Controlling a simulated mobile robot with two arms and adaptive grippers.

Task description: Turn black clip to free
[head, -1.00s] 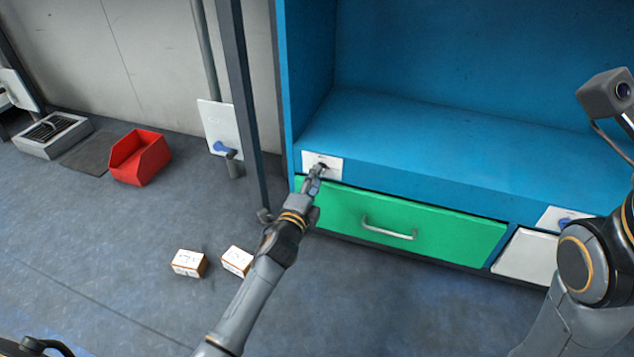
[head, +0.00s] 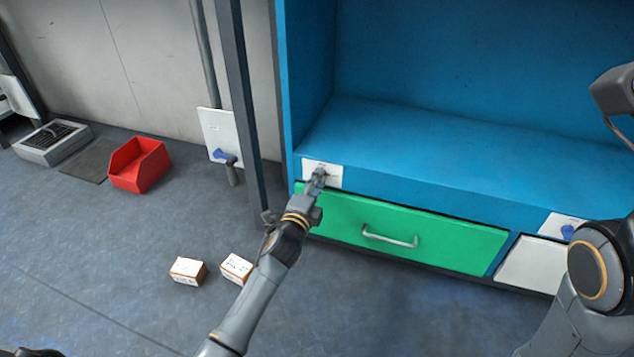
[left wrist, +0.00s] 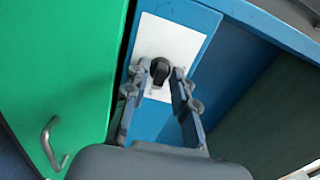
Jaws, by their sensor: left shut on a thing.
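The black clip (left wrist: 160,72) sits on a white plate (left wrist: 172,50) on the blue shelf's front edge, best seen in the left wrist view. My left gripper (left wrist: 164,74) has its two fingers on either side of the clip and is shut on it. In the head view the left gripper (head: 318,176) is at the white plate (head: 322,168) above the green drawer's left end, and it hides the clip there. My right arm (head: 598,255) shows at the right edge, but its gripper is not in view.
The green drawer (head: 460,240) with a metal handle (head: 388,238) is just below the plate. Another white plate with a blue knob (head: 567,232) is at the right. Two small boxes (head: 188,271) and a red bin (head: 140,165) stand on the floor at left.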

